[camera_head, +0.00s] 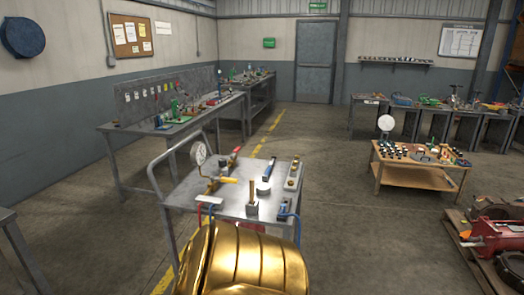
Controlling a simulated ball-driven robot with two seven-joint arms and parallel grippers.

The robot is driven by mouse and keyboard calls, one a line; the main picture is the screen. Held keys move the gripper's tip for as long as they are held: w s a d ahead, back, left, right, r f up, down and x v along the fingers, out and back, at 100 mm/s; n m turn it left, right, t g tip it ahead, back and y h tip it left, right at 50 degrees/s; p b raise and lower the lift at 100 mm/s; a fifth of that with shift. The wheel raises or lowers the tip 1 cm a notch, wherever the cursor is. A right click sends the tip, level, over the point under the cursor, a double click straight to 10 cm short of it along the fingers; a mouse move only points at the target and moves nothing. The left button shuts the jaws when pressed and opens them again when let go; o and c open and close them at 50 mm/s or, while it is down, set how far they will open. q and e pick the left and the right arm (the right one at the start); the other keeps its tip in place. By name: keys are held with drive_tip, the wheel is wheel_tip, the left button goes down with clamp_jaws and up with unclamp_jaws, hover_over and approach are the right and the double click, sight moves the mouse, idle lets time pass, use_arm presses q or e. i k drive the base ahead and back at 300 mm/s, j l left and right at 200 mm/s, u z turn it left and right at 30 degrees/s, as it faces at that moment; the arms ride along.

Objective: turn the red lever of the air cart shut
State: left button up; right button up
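The air cart (232,204), a grey metal cart with a push handle (174,152) at its left, stands just in front of me. A small red lever (236,151) shows at the back left of its top. It is too small to tell which way it is turned. A yellow lever (223,180) and a round white gauge (199,153) are near it. A blue-handled piece (269,168) stands to the right of the red lever. Neither of my grippers is in view. A rounded gold part at the bottom hides the cart's near lower side.
A workbench (172,131) with tools stands behind the cart to the left. A low wooden table (408,176) with small parts stands to the right. Red machinery (494,231) rests at the right edge. Open floor (350,225) lies between the cart and these.

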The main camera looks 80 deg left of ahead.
sight(238, 148)
drive_tip(key=u, duration=2.95)
drive_tip(key=i+j+z, duration=0.45)
drive_tip(key=j, duration=0.2)
drive_tip(key=i+j+z, duration=0.2)
drive_tip(key=j, duration=0.2)
drive_tip(key=i+j+z, duration=0.2)
drive_tip(key=j, duration=0.2)
drive_tip(key=j+z, duration=0.2)
drive_tip(key=j, duration=0.2)
drive_tip(key=i+j+z, duration=0.25)
drive_tip(key=j, duration=0.2)
drive_tip(key=j+z, duration=0.2)
drive_tip(key=j, duration=0.25)
